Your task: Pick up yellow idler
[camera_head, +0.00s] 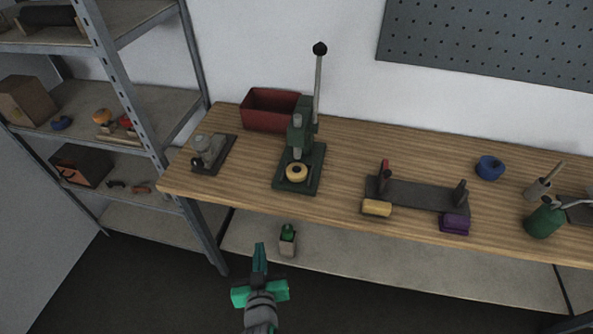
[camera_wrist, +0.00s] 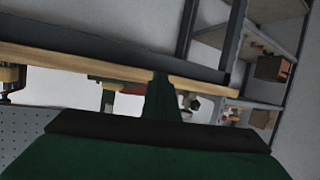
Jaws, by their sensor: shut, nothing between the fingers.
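A yellow block-like or roller-like piece (camera_head: 377,208) lies at the front left of a dark flat stand on the workbench. A yellow round piece (camera_head: 297,172) sits on the base of a green lever press (camera_head: 305,140). I cannot tell from shape alone which one is the idler. My gripper (camera_head: 259,246) is shut and empty, in front of the bench and apart from both yellow pieces. In the wrist view my gripper (camera_wrist: 162,84) points toward the bench edge, and its body fills the lower part.
The wooden bench (camera_head: 345,150) also holds a red bin (camera_head: 268,110), a grey device (camera_head: 208,152), the dark stand (camera_head: 420,195), a purple piece (camera_head: 455,223), a blue round piece (camera_head: 489,168) and a green can (camera_head: 544,219). Metal shelving (camera_head: 122,85) stands left. A lower shelf (camera_head: 380,268) runs beneath.

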